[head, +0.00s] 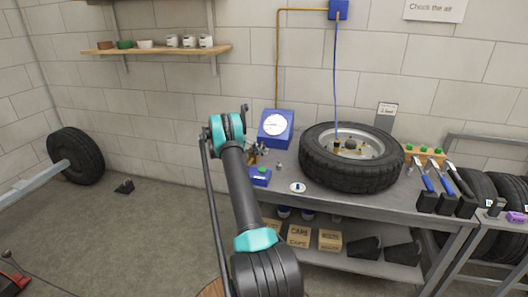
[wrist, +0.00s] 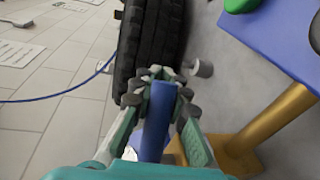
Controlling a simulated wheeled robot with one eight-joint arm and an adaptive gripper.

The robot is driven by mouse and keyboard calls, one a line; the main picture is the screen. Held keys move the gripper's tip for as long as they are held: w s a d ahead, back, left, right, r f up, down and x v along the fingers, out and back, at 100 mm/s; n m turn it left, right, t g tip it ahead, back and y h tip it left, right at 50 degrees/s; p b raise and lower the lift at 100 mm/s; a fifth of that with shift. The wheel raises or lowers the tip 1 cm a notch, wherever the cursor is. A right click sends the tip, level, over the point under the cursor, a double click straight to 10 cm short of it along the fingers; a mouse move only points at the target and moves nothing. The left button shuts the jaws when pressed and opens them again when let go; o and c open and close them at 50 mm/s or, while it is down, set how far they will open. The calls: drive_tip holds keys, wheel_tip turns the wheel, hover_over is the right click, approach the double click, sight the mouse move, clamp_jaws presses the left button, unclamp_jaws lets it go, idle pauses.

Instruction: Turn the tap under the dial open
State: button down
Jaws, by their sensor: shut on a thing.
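The dial (head: 275,124) is a white round face on a blue housing above the bench's left end. My gripper (head: 258,152) is just below and left of it in the head view. In the wrist view my gripper (wrist: 162,85) is shut on the tap's blue lever (wrist: 158,112), which lies lengthwise between the two fingers. A brass pipe (wrist: 275,120) shows to the right of the lever. The tap is small and mostly hidden by my gripper in the head view, so its turn cannot be read there.
A tyre (head: 345,168) lies on the grey bench (head: 385,207), right of the dial. A blue hose (head: 336,75) hangs to the wheel. Tools stand at the bench's right.

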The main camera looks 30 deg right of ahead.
drive_tip(key=c, duration=1.4)
unclamp_jaws()
drive_tip(key=shift+c, duration=0.2)
